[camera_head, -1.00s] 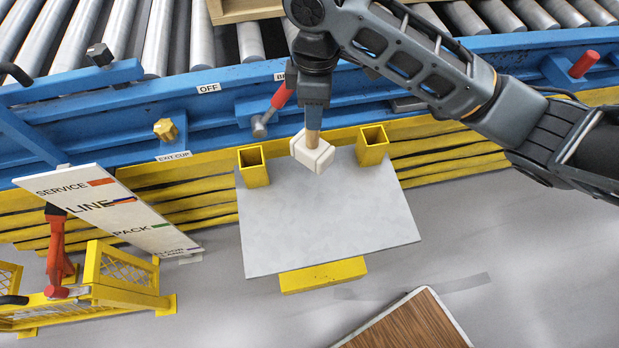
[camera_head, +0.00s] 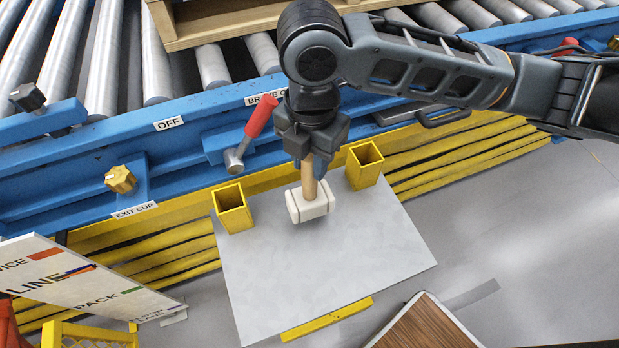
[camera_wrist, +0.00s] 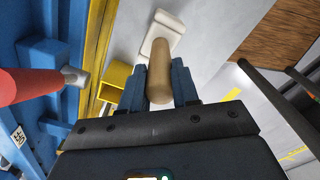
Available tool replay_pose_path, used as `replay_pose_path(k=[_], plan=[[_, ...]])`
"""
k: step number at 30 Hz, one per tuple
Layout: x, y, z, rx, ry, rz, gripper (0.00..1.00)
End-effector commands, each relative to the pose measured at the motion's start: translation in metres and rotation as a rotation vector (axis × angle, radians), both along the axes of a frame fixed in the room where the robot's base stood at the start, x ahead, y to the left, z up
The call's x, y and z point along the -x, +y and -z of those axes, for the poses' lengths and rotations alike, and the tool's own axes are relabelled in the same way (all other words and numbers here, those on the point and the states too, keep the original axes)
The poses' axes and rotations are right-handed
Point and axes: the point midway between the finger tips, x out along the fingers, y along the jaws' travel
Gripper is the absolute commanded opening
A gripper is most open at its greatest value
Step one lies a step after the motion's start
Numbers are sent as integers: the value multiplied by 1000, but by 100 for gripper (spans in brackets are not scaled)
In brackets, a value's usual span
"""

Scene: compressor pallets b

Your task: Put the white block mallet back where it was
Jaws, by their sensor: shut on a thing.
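The white block mallet has a white head (camera_head: 308,205) and a wooden handle (camera_head: 308,178). My gripper (camera_head: 310,162) is shut on the handle, with the head hanging below. In the wrist view the blue fingers (camera_wrist: 159,88) stand on both sides of the handle (camera_wrist: 159,75), and the white head (camera_wrist: 162,32) is beyond it. The mallet is over the grey plate (camera_head: 320,280), between two yellow square cups, the left cup (camera_head: 232,212) and the right cup (camera_head: 364,166). I cannot tell whether the head touches the plate.
A red-handled lever (camera_head: 260,118) stands close left of my gripper on the blue conveyor frame (camera_head: 60,165). A yellow knob (camera_head: 120,179) sits further left. A white sign board (camera_head: 75,285) leans at lower left. A wooden-topped surface (camera_head: 425,325) is at lower right.

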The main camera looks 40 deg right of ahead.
Motion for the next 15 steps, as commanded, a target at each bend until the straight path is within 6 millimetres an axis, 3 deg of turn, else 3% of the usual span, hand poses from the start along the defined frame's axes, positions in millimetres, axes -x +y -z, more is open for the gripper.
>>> replay_pose_path(k=[15], plan=[[0, 0, 44, -1, -1, 3, 0]])
